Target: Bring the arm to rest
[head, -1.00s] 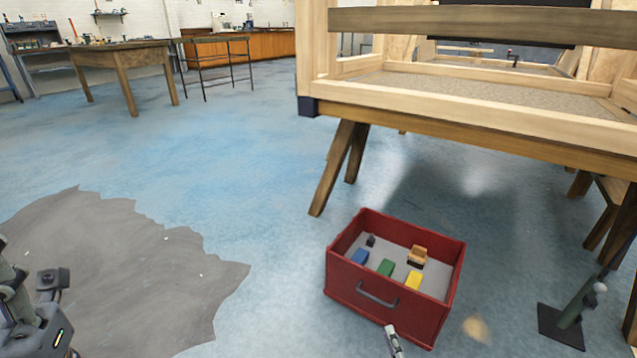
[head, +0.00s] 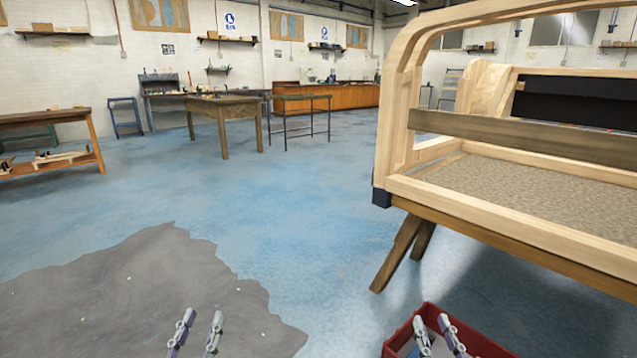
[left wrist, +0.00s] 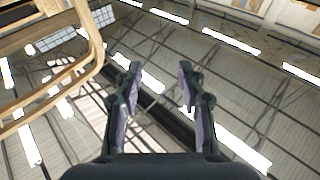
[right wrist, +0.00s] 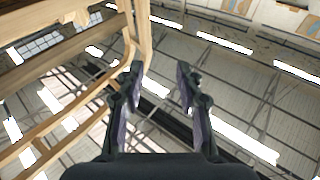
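My left gripper (head: 199,322) shows at the bottom of the head view, left of centre, with its two fingers apart and nothing between them. In the left wrist view the same gripper (left wrist: 158,85) points up at the ceiling and is open and empty. My right gripper (head: 434,325) shows at the bottom of the head view, in front of the red box, with its fingers apart. In the right wrist view it (right wrist: 158,85) is also open and empty, facing the ceiling. Both arms below the grippers are out of the head view.
A red box (head: 478,343) is cut off at the bottom edge. A wooden bodyframe (head: 500,218) stands on trestles at the right. Workbenches (head: 225,103) and a shelf table (head: 50,122) stand far back. The blue floor (head: 250,190) between is clear, with a grey patch (head: 120,305) at the left.

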